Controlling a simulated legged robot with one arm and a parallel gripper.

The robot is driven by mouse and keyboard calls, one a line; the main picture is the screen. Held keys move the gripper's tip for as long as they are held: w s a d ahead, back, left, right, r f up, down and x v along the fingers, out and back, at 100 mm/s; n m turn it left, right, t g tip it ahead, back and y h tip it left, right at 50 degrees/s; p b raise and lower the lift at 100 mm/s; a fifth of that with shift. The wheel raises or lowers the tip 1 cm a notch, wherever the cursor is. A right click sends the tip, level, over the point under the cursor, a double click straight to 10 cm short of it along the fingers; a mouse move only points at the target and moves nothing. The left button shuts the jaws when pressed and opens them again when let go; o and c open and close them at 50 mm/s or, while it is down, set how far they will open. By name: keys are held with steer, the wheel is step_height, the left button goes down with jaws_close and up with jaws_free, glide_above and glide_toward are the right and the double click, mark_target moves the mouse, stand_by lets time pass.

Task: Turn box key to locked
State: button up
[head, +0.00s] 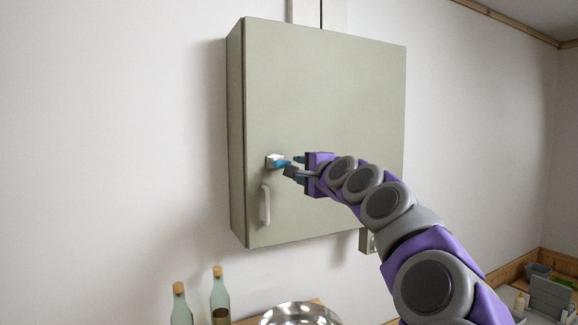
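The grey-green wall box (330,120) hangs on the white wall with its door shut. A pale lock plate (270,161) sits on the left part of the door, with a small blue key (280,163) at it. The key's exact angle is too small to tell. My gripper (291,166) comes in from the right, in front of the door and close beside the key. Its fingers stand apart, and I see no clear grip on the key. Whether a fingertip touches the key cannot be told.
A pale door handle (265,205) is just below the lock. Two corked bottles (181,305) (220,300) and a metal bowl (300,314) stand below the box. A small wall fitting (366,241) is under the box's right side. The wall at left is clear.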

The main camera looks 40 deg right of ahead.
mark_target(283, 164)
steer(key=w+a, duration=0.1)
steer(key=a, duration=0.1)
steer(key=w+a+r, duration=0.1)
steer(key=w+a, duration=0.1)
steer(key=shift+w+a+p, duration=0.1)
steer(key=shift+w+p, duration=0.15)
steer(key=shift+p, duration=0.1)
steer(key=shift+w+a, duration=0.1)
steer(key=shift+w, duration=0.2)
steer(key=d, duration=0.6)
steer(key=shift+w+d+f+p, duration=0.2)
steer(key=shift+w+f+p, duration=0.1)
steer(key=shift+w, duration=0.15)
steer(key=a, duration=0.4)
steer(key=shift+a+r, duration=0.25)
steer(key=shift+r, duration=0.05)
steer(key=shift+c, duration=0.6)
steer(key=shift+a+r, duration=0.15)
steer(key=shift+a, duration=0.2)
steer(key=shift+c, duration=0.8)
steer(key=shift+w, duration=0.1)
steer(key=shift+c, duration=0.8)
steer(key=shift+d+f, duration=0.2)
steer(key=shift+d, duration=0.55)
steer(key=shift+c, duration=1.4)
steer(key=shift+s+d, duration=0.25)
steer(key=shift+d, duration=0.25)
jaws_close()
steer(key=shift+r+p, duration=0.15)
steer(key=shift+p, duration=0.15)
